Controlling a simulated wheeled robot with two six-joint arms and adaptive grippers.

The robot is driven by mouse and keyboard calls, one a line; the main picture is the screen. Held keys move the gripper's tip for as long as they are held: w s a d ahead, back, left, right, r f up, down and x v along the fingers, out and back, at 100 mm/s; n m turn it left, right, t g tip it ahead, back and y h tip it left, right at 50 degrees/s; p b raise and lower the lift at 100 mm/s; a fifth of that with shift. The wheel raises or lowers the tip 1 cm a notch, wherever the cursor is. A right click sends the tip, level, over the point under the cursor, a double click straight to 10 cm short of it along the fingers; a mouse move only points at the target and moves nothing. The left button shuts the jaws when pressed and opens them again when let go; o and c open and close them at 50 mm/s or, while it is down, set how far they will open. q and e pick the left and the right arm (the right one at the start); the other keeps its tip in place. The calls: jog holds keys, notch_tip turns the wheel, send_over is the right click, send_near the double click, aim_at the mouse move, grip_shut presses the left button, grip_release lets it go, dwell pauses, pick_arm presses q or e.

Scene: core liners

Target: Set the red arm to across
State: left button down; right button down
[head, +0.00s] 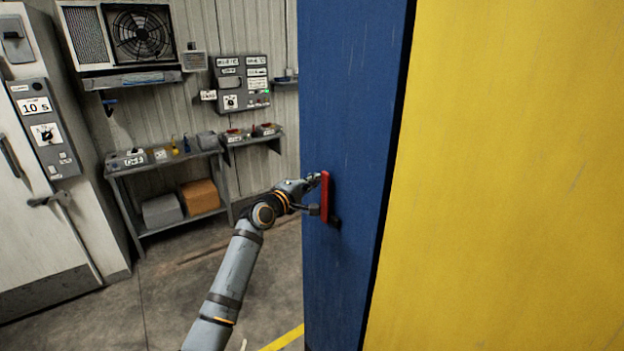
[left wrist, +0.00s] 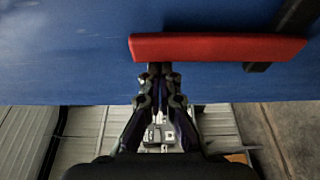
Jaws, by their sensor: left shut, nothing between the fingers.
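The red arm (head: 325,196) is a flat bar on the blue panel (head: 350,110). In the head view it stands close to upright. In the left wrist view the red arm (left wrist: 215,47) runs along the picture's width, with a dark mount behind its right end. My left gripper (head: 316,180) is at the upper part of the bar, on its left side. In the left wrist view the left gripper (left wrist: 160,70) has its fingers together, with tips at the bar's lower edge near its left end. Whether they touch it I cannot tell. My right gripper is in neither view.
A large yellow panel (head: 500,180) fills the right. A shelf bench (head: 180,160) with boxes stands at the back left under a grey control panel (head: 241,82). A pale door (head: 30,220) is at far left. The floor (head: 180,290) between is clear.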

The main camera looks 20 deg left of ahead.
pick_arm(q)
jog(key=shift+s, duration=0.1)
